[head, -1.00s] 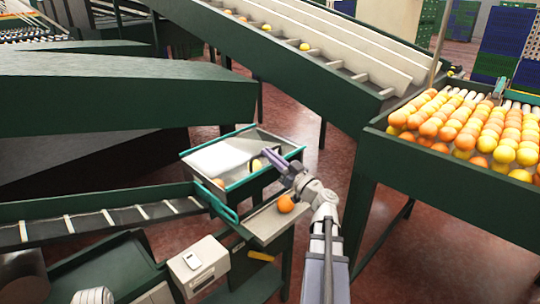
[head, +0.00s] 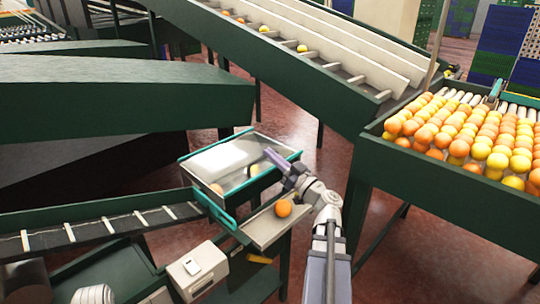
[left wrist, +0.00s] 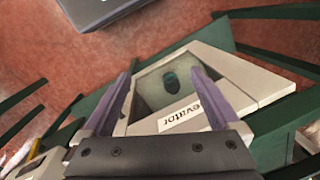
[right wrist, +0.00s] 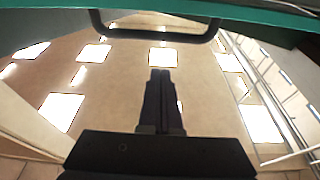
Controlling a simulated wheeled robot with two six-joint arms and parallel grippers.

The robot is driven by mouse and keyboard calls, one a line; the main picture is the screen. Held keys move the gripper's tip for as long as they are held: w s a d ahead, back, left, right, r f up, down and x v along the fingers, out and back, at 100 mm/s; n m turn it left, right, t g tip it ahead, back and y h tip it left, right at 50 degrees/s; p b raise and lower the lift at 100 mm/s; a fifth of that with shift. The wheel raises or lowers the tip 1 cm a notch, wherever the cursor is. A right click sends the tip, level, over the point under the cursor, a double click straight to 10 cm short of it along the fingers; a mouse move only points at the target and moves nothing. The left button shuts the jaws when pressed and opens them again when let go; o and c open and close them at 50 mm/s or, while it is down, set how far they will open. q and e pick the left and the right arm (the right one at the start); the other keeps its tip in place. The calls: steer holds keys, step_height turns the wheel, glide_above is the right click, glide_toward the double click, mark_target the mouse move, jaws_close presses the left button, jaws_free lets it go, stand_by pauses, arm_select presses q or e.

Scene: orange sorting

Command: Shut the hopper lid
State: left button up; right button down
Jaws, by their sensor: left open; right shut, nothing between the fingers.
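The hopper (head: 205,197) is a box with a teal rim near the middle of the head view. Its lid (head: 296,155) has a teal edge and a pale, shiny panel; its exact tilt is hard to judge. An orange and a yellow fruit (head: 253,170) show within the frame. My right gripper (head: 270,156) is shut and empty at the lid's right side. In the right wrist view my right fingertips (right wrist: 160,75) point toward a dark handle (right wrist: 155,34) under a teal edge, apart from it in the picture. My left gripper (left wrist: 160,82) is open and empty.
A small tray (head: 262,232) with one orange (head: 283,208) sits in front of the hopper. A conveyor (head: 95,230) runs in from the left. A fruit table (head: 440,185) stands right. The left wrist view shows a grey labelled panel (left wrist: 240,75) beyond the left fingers.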

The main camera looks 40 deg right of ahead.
steer(key=s+f+b, duration=0.5)
steer(key=f, duration=0.1)
steer(key=shift+s+d+f+b, duration=0.25)
steer(key=shift+f+b, duration=0.1)
